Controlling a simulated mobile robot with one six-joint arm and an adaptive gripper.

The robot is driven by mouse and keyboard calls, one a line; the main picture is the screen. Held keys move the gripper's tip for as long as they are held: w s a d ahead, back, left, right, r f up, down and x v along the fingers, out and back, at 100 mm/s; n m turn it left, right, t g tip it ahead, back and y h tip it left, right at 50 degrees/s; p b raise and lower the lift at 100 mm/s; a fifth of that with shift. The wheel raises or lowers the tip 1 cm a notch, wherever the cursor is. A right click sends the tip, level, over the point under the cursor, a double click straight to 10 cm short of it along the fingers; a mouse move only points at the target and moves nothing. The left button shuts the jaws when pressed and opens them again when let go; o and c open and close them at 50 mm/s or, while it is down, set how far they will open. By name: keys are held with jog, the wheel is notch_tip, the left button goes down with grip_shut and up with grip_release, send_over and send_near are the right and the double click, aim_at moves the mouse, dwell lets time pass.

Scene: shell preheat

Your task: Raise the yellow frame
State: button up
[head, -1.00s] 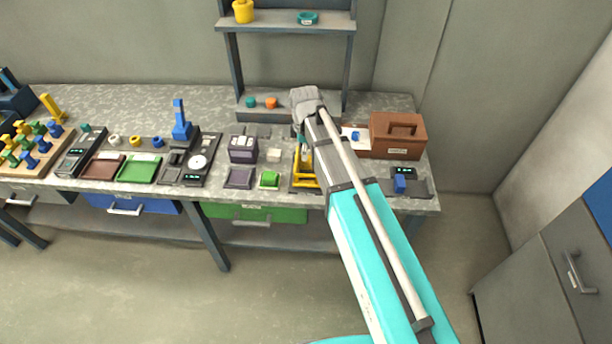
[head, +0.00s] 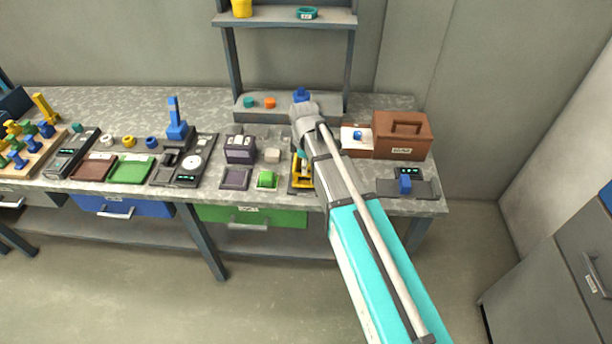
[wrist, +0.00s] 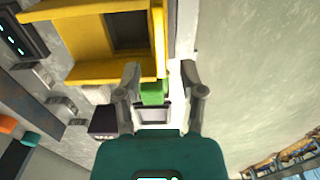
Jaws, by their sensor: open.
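The yellow frame (head: 303,182) stands on a dark base on the bench, partly hidden behind my arm in the head view. In the wrist view the yellow frame (wrist: 92,35) fills the upper left, with a dark opening in it. My gripper (wrist: 160,72) is open, its two fingertips spread apart just below the frame's lower right edge. The right fingertip is beyond the frame's edge. I see no grip on the frame, and cannot tell whether a finger touches it. In the head view my gripper's fingers are mostly hidden by the wrist.
A brown case (head: 402,135) and a device with a blue part (head: 405,184) are to the right. A shelf (head: 289,20) rises behind. Open floor lies in front.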

jog(key=shift+f+b, duration=1.1)
jog(key=shift+f, duration=0.3)
grip_shut()
jog(key=shift+d, duration=0.2)
jog(key=shift+a, duration=0.15)
jog(key=shift+w+r, duration=0.1)
jog(key=shift+r, duration=0.05)
